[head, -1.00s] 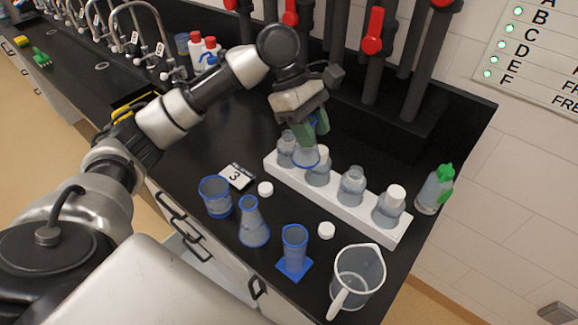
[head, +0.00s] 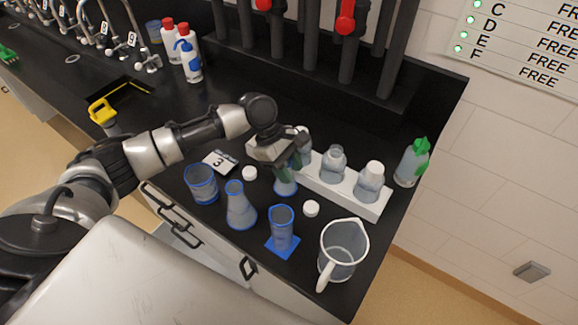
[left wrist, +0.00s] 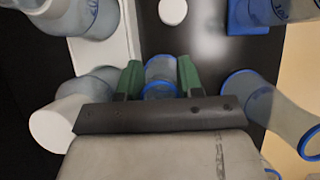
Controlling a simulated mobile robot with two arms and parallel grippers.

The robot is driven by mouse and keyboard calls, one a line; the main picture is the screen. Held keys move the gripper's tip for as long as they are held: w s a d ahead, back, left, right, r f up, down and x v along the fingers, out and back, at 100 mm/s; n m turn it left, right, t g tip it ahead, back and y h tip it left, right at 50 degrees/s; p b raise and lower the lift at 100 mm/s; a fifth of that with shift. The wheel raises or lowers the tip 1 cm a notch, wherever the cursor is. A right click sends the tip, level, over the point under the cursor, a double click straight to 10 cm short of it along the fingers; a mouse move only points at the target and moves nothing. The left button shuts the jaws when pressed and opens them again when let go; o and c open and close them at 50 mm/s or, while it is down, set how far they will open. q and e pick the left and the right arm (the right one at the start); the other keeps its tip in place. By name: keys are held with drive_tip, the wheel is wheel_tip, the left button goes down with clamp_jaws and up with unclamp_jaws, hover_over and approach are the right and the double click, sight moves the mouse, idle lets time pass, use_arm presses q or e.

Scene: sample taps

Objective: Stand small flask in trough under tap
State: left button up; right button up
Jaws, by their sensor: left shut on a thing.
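My left gripper (head: 284,168) is shut on a small clear flask with a blue rim (head: 286,187). It holds the flask just in front of the white bottle rack (head: 345,183). In the left wrist view the flask (left wrist: 160,72) sits between the green fingers (left wrist: 159,80). I cannot tell whether its base touches the bench. Dark pipes with red levers (head: 346,20) rise at the back from a long black ledge (head: 300,68). I cannot clearly make out a trough opening there. My right gripper is not in view.
A larger conical flask (head: 240,207), a blue beaker (head: 202,184), a blue-based cylinder (head: 282,232) and a clear jug (head: 343,245) crowd the front. White caps (head: 311,208) lie between. A green-topped bottle (head: 412,160) stands right. Black bench behind the rack is clear.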

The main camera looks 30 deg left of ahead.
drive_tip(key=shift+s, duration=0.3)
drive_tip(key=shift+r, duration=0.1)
use_arm(q)
drive_tip(key=o, duration=0.9)
drive_tip(key=shift+f, duration=0.1)
